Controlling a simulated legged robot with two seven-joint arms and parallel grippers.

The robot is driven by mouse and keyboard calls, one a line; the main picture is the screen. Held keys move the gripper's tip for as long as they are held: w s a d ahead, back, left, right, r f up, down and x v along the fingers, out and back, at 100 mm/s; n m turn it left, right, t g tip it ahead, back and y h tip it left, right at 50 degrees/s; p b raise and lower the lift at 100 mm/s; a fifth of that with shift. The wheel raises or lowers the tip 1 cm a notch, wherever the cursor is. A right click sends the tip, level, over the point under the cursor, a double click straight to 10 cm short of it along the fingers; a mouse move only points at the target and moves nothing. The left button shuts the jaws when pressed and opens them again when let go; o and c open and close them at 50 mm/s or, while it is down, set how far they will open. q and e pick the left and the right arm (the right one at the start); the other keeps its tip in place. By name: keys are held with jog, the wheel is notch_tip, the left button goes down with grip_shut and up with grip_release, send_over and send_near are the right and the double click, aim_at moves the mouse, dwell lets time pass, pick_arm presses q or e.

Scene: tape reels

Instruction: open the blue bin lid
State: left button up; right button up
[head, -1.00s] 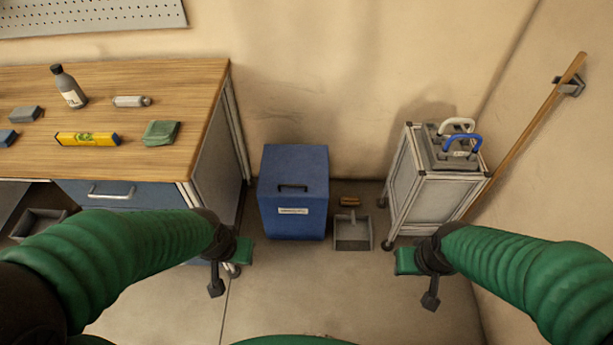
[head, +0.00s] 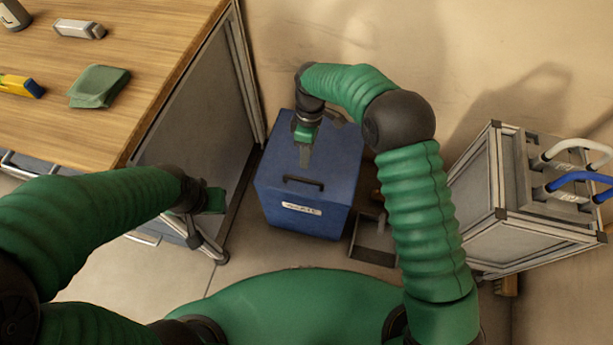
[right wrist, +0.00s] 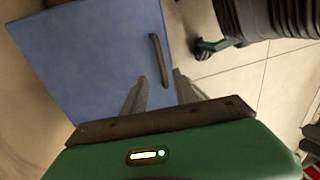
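The blue bin (head: 318,215) stands on the floor, its flat lid (head: 335,160) down. A dark bar handle (head: 303,183) runs near the lid's front edge, above a white label. My right gripper (head: 306,158) is over the lid, behind the handle in the head view. In the right wrist view, its two fingers (right wrist: 160,90) are spread with nothing between them. The handle (right wrist: 160,60) lies just beyond the fingertips, apart from them, over the blue lid (right wrist: 90,60). My left gripper (head: 212,200) is left of the bin; its fingers are not clear.
A wooden-topped workbench (head: 140,70) with a green cloth (head: 98,86) stands left of the bin. A grey dustpan (head: 372,240) lies at the bin's right, partly behind my right arm. A wheeled cabinet (head: 510,205) with white and blue handled items on top stands further right.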

aim_at(305, 179)
jog(key=b+x, duration=0.2)
jog(key=x, duration=0.6)
jog(key=shift+a+f, duration=0.1)
jog(key=shift+s+f, duration=0.1)
jog(key=shift+f, duration=0.25)
jog(key=shift+s+d+f, duration=0.1)
jog(key=shift+d, duration=0.15)
jog(key=shift+a, duration=0.25)
jog(key=c, duration=0.3)
grip_shut()
jog(key=shift+d, duration=0.1)
jog(key=shift+d, duration=0.15)
